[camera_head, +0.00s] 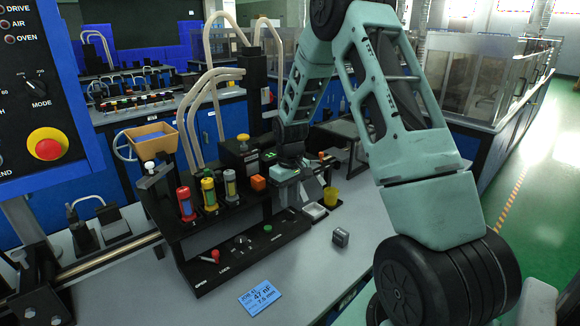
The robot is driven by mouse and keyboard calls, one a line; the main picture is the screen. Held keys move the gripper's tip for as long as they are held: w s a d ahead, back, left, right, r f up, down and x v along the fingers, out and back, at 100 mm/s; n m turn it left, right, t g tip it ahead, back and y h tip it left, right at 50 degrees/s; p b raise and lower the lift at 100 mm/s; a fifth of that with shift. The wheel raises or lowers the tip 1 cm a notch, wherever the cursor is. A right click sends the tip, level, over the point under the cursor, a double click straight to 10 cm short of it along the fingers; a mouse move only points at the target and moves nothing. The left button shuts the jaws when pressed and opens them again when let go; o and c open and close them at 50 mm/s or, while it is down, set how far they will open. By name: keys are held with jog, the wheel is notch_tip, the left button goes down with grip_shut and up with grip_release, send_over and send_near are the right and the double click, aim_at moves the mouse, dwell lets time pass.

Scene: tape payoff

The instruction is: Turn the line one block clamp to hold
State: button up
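A black bench fixture (235,222) stands on the grey bench, with upright red (186,203), yellow (209,193) and grey-blue (230,185) cylinders along its top. An orange block-like knob (258,183) sits at the right end of that row. I cannot tell which part is the line one block clamp. My gripper (289,178) is at the fixture's right end, just right of the orange knob. Its fingers are hidden or too small to make out.
A blue label card (262,302) and a small grey block (340,237) lie on the bench in front. A yellow cup (331,196) stands right of the fixture. A tan hopper (151,140) and curved pipes rise behind. A control panel with a red button (47,149) is at left.

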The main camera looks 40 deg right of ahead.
aim_at(290, 211)
notch_tip(290, 211, up, 13)
jog(key=b, duration=0.1)
jog(key=shift+r, duration=0.1)
dwell(0.6)
